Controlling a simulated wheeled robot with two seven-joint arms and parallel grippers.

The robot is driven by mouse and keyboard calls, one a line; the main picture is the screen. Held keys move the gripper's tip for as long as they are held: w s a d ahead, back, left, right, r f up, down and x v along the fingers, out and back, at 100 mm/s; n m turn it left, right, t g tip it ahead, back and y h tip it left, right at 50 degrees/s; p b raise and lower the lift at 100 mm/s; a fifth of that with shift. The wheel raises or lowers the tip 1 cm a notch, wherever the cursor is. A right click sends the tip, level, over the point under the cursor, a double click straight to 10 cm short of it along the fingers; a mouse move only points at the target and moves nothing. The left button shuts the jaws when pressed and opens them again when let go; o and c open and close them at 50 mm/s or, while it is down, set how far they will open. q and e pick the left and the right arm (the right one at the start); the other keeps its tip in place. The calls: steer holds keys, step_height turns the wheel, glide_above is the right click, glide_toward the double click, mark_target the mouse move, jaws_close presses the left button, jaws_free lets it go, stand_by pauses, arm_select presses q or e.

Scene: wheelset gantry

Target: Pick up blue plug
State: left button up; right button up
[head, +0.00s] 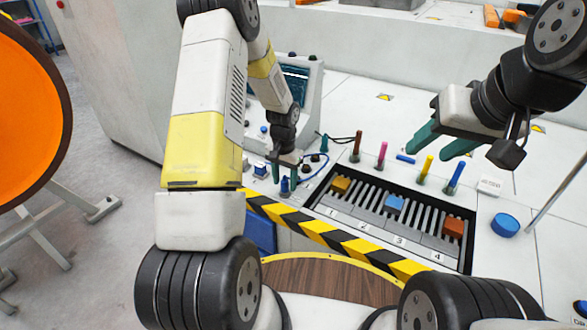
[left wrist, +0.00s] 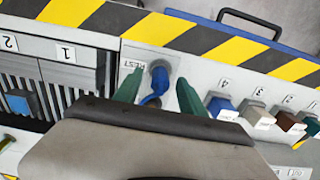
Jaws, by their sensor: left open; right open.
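The blue plug (head: 285,186) stands at the left end of the console, beside the striped edge. In the left wrist view the blue plug (left wrist: 155,86) sits at a grey holder marked REST, between the two green fingers. My left gripper (head: 285,171) is open above the plug, with one finger on each side; in the left wrist view the fingers (left wrist: 157,98) show gaps to the plug. Its lower part is partly hidden by the gripper's body. My right gripper (head: 437,142) is open and empty over the right part of the console.
A recessed tray (head: 325,211) with numbered slots holds yellow, blue and red-orange blocks. Several coloured pegs (head: 382,153) stand behind it. A row of small numbered coloured blocks (left wrist: 252,110) is close beside my left gripper. A screen unit (head: 305,90) stands behind. A blue puck (head: 504,225) lies right.

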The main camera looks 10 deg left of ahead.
arm_select(q)
steer(key=shift+f, duration=0.75)
jaws_close()
steer(key=shift+r, duration=0.15)
